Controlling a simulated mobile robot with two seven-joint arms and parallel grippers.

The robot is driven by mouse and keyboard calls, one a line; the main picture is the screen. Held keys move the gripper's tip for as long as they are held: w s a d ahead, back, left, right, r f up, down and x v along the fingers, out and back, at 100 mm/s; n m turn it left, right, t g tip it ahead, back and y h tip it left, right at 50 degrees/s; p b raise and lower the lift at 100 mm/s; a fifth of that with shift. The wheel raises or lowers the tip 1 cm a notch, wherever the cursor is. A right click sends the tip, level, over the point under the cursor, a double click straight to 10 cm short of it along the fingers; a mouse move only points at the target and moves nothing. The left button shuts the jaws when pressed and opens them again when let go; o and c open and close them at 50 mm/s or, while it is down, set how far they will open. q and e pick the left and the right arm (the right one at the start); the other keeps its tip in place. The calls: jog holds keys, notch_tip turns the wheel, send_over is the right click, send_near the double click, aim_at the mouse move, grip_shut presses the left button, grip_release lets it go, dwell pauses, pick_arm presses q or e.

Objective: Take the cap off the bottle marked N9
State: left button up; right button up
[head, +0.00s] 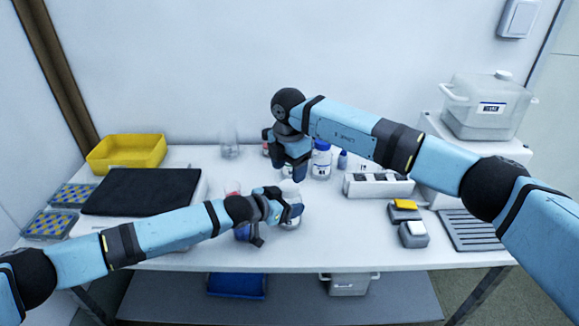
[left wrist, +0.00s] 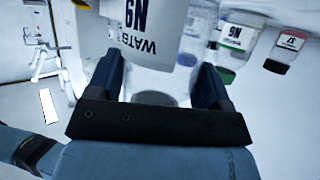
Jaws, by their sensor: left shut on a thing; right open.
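My left gripper (head: 287,208) is low over the front middle of the table, shut on a bottle. In the left wrist view the jaws (left wrist: 165,85) stand either side of this pale bottle (left wrist: 165,50). Its label appears upside down and reads N9, with WATE visible below. A greyish round shape shows between the jaws; I cannot tell whether it is the cap. In the head view the gripper mostly hides the bottle. My right gripper (head: 293,170) is open, pointing down behind and above the left one.
A clear beaker (head: 229,146) stands behind. A yellow bin (head: 127,152) and black mat (head: 142,191) are left. A white rack (head: 378,187) and two small blocks (head: 412,235) are right.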

aim_at(290, 185)
jog(key=r+m, duration=0.1)
jog(key=m, duration=0.2)
jog(key=shift+r+m, duration=0.3)
jog(key=shift+r, duration=0.05)
jog(key=shift+m, duration=0.3)
notch_tip(290, 185, down, 8)
jog(key=shift+r, duration=0.15)
jog(key=c, duration=0.7)
jog(key=n, duration=0.7)
